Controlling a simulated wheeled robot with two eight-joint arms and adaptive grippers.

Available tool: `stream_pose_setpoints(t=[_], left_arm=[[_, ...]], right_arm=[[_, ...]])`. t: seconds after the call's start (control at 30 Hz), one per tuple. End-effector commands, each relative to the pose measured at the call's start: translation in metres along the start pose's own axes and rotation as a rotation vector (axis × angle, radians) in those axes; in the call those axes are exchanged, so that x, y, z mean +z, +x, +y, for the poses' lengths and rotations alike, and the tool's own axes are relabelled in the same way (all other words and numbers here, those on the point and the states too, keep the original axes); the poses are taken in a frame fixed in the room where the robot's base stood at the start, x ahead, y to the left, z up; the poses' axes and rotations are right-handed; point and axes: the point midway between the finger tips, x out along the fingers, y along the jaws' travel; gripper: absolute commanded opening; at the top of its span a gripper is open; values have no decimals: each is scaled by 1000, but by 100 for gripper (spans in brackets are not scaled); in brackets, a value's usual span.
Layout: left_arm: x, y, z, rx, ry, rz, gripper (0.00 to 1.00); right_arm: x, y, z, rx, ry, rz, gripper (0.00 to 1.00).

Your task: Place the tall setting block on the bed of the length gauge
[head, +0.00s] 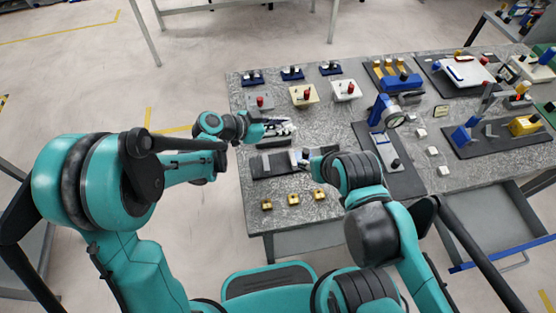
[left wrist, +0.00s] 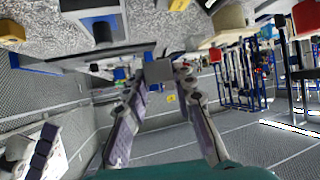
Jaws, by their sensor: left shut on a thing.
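My left gripper (head: 288,128) is over the left part of the speckled table. In the left wrist view its fingers (left wrist: 168,78) are shut on a grey block (left wrist: 158,70), which fits the tall setting block. A blue and yellow device (head: 466,133) on a dark mat at the right may be the length gauge; I cannot tell for sure. My right gripper (head: 304,160) is low beside a dark tray (head: 262,166); its fingers are too small to read.
Red-knobbed pieces (head: 303,95) are behind my left gripper. Brass blocks (head: 293,198) line the front edge. Small white blocks (head: 432,151) lie right of the dial stand.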

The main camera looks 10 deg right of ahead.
Motion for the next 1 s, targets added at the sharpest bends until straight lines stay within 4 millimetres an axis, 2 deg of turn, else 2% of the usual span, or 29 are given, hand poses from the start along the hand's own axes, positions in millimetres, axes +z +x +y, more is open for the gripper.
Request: stream_pose_setpoints(t=[0.03, 0.1, 0.2, 0.3, 0.43, 0.73, 0.83, 1.0], left_arm=[[-16, 15, 15, 66, 34, 1, 0], [-31, 29, 31, 136, 72, 1, 0], [-44, 40, 47, 201, 109, 0, 0], [-46, 44, 54, 231, 125, 0, 0], [-25, 33, 53, 235, 127, 0, 0], [46, -7, 45, 232, 125, 1, 0], [60, -16, 43, 233, 126, 0, 0], [69, -22, 43, 235, 127, 0, 0]], right_arm=[[-1, -2, 0, 0, 0, 0, 40], [-2, -2, 0, 0, 0, 0, 40], [-2, -3, 0, 0, 0, 0, 40], [-1, -2, 0, 0, 0, 0, 40], [3, 4, 0, 0, 0, 0, 40], [17, 23, 0, 0, 0, 0, 40], [19, 26, 0, 0, 0, 0, 40], [20, 28, 0, 0, 0, 0, 40]])
